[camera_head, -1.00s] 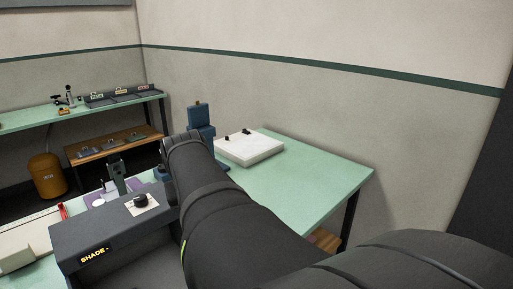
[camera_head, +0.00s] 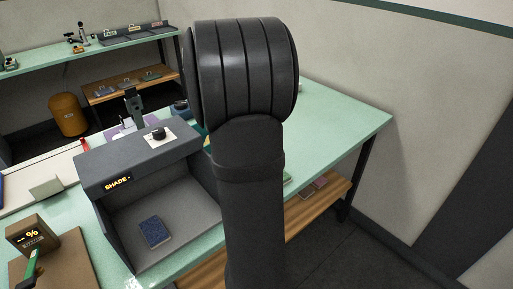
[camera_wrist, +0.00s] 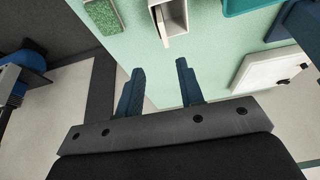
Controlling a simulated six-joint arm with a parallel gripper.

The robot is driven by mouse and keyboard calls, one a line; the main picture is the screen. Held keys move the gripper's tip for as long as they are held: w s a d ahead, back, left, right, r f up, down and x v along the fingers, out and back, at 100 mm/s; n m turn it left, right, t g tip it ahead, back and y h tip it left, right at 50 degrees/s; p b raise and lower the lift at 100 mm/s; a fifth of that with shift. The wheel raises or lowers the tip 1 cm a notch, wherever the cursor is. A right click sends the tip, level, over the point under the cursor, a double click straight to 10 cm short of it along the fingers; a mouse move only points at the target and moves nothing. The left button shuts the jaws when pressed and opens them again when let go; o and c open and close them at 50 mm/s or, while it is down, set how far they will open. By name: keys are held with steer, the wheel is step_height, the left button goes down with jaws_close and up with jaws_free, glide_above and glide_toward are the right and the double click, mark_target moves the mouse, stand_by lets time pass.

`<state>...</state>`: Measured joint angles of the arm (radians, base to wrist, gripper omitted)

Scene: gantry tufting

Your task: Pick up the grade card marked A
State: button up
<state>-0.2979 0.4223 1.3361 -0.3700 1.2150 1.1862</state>
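I cannot make out a card marked A in either view. My gripper (camera_wrist: 160,86) shows in the wrist view with its two blue fingers apart and nothing between them. It is above the edge of the pale green table (camera_wrist: 150,55). A small pale open-topped box or holder (camera_wrist: 171,20) stands on that table beyond the fingers; its contents cannot be told. In the head view my arm hides the gripper and part of the table behind it.
In the wrist view a green textured pad (camera_wrist: 104,16), a teal tray (camera_wrist: 240,5) and a white board (camera_wrist: 270,70) lie near the holder. The head view shows a grey shade box (camera_head: 130,160) with a blue sample (camera_head: 155,232) inside, and a brown percent meter (camera_head: 32,238).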

steer(key=shift+w+a+x, duration=0.1)
steer(key=shift+w+x, duration=0.05)
steer(key=shift+x, duration=3.6)
steer(key=shift+w+a+x, duration=0.1)
steer(key=shift+a+x, duration=0.05)
steer(key=shift+x, duration=3.6)
jaws_close()
